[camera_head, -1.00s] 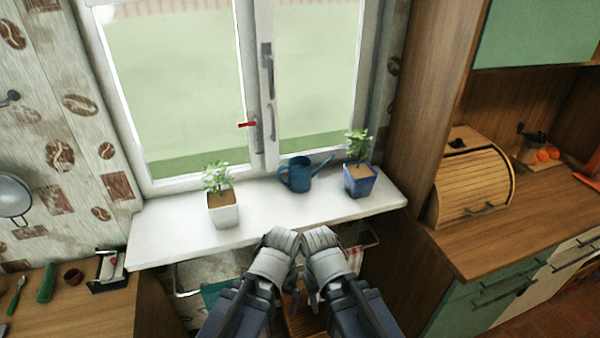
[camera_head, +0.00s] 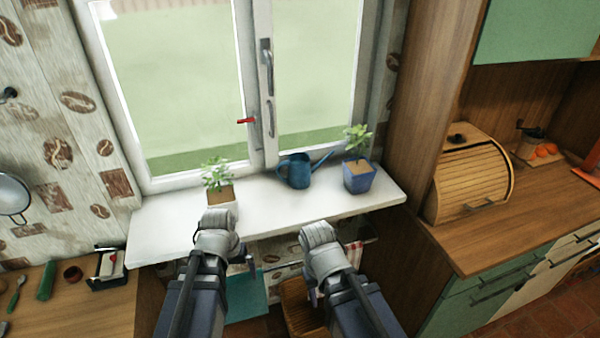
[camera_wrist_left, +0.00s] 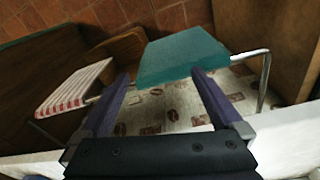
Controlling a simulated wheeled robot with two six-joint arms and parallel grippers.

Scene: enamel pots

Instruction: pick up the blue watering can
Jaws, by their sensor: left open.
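The blue watering can (camera_head: 297,172) stands upright on the white windowsill, its spout pointing right and its handle on the left. My left gripper (camera_head: 246,261) is below and left of it, by the sill's front edge, apart from the can. In the left wrist view its two fingers (camera_wrist_left: 161,76) are spread with nothing between them. The can is not in the left wrist view. My right gripper (camera_head: 309,288) is below the sill's front edge, apart from the can; its fingers are mostly hidden behind its wrist.
A plant in a white pot (camera_head: 220,194) stands left of the can, partly hidden by my left arm. A plant in a blue pot (camera_head: 359,178) stands close on the right. The windowsill (camera_head: 265,212) has free room before the can. A teal towel (camera_wrist_left: 180,58) hangs below on a rail.

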